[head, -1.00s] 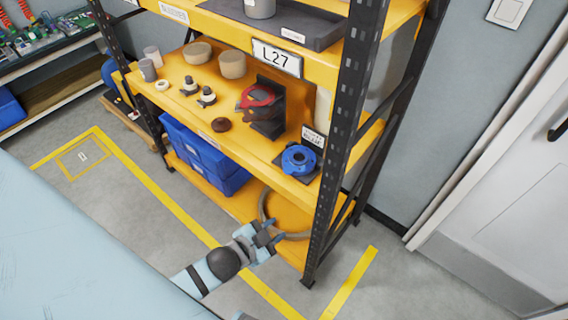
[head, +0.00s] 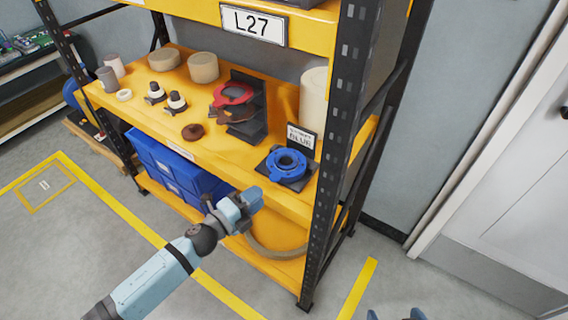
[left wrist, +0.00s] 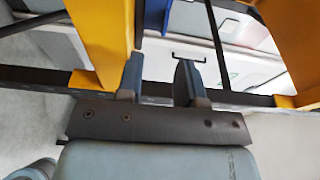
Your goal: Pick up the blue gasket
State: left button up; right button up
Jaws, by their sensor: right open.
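The blue gasket (head: 286,163) is a ring lying on a dark square plate (head: 268,170) at the right end of the middle yellow shelf. A small sign (head: 300,139) reading "BLUE" stands behind it. My left gripper (head: 250,198) is in front of the shelf edge, left of and below the gasket in the picture, apart from it.
A black stand (head: 246,127) with a red ring (head: 233,92) is left of the gasket. A brown ring (head: 192,131) lies near the shelf edge. A black rack post (head: 332,150) rises right of the gasket. Blue bins (head: 170,168) and a grey hose loop (head: 275,250) are below.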

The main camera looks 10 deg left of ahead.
aim_at(272, 191)
pick_arm(q)
jog(key=x, duration=0.6)
jog(key=shift+w+a+r, duration=0.15)
jog(key=shift+w+r, duration=0.05)
jog(key=shift+w, duration=0.15)
grip_shut()
